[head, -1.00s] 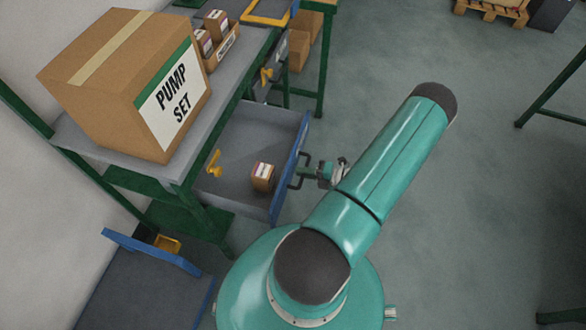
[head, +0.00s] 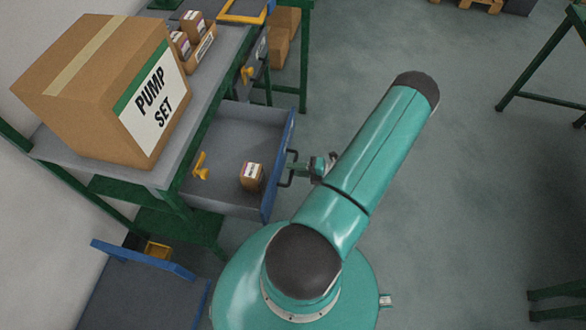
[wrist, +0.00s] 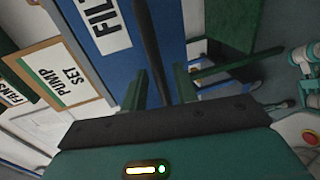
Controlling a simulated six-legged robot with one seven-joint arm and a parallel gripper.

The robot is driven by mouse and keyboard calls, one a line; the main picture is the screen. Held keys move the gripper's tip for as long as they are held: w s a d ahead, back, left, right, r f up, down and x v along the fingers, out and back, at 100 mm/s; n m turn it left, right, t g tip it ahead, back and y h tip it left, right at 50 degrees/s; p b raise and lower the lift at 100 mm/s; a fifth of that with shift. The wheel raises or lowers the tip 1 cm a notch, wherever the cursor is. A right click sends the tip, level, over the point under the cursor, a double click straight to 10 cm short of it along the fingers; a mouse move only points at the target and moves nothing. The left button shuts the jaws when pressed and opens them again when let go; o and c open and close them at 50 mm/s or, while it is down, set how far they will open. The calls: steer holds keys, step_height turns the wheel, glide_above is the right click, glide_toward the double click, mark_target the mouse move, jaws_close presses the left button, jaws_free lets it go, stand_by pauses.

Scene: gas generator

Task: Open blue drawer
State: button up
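The blue-fronted drawer (head: 279,166) stands pulled out of the grey workbench in the head view, its grey inside showing. A small labelled carton (head: 252,176) and a yellow piece (head: 201,168) are in it. Its dark handle (head: 289,168) sticks out on the right. My gripper (head: 304,169) is at this handle. In the wrist view the dark handle bar (wrist: 148,45) runs between the two fingers of my gripper (wrist: 160,88), with the blue front behind it. The fingers are apart, with gaps seeming to show beside the bar; contact is unclear.
A big "PUMP SET" box (head: 105,90) stands on the bench top (head: 62,145). A green table leg frame (head: 540,70) stands on the right. The floor (head: 450,200) right of my arm is clear.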

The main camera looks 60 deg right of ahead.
steer(key=v, duration=1.2)
steer(key=shift+s, duration=0.35)
steer(key=shift+r, duration=0.1)
steer(key=w+a+r+n+g+y, duration=0.35)
steer(key=w+r+n+g, duration=0.35)
steer(key=w+r+n, duration=0.6)
steer(key=w+a+r+n+g+h, duration=0.2)
steer(key=w+a+r+n+g, duration=0.4)
steer(key=a+r+n, duration=0.55)
steer(key=s+a+r+n+t+h, duration=0.2)
steer(key=a+r+n+t+h, duration=0.2)
steer(key=a+r+n, duration=1.6)
steer(key=a+n+h, duration=0.2)
steer(key=n+h, duration=0.1)
steer(key=n, duration=0.2)
steer(key=shift+r, duration=0.25)
